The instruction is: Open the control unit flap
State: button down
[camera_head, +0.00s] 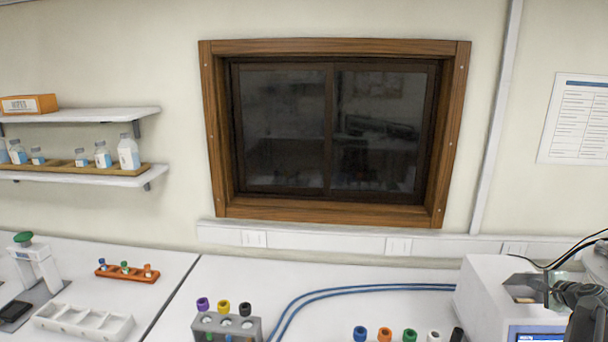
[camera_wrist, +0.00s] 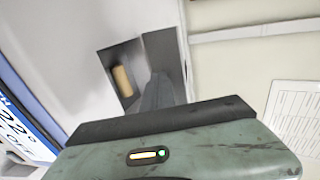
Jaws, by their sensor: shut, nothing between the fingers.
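The control unit (camera_head: 490,290) is a white box with a blue-lit screen at the right of the bench. Its white top (camera_wrist: 80,55) also shows in the wrist view. A dark-edged opening in the top (camera_wrist: 122,76) shows a tan piece inside. A grey plate, apparently the flap (camera_wrist: 164,50), stands raised at the opening's right side. My gripper (camera_wrist: 160,88) is shut and empty, its narrow grey fingers close beside the opening and plate. In the head view my gripper (camera_head: 556,291) is at the unit's top right. Whether it touches the plate I cannot tell.
Black cables (camera_head: 575,250) run above the unit. Several coloured caps (camera_head: 385,334) stand left of it, with blue tubing (camera_head: 350,290) and a grey vial rack (camera_head: 225,325) further left. A window (camera_head: 335,130) and a paper sheet (camera_head: 578,118) are on the wall.

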aim_at(531, 277)
jog(key=shift+w, duration=0.4)
jog(key=shift+w+d+r, duration=0.1)
jog(key=shift+w+d, duration=0.1)
jog(key=shift+w, duration=1.1)
notch_tip(531, 277, up, 9)
jog(key=p, duration=0.9)
jog(key=shift+r, duration=0.15)
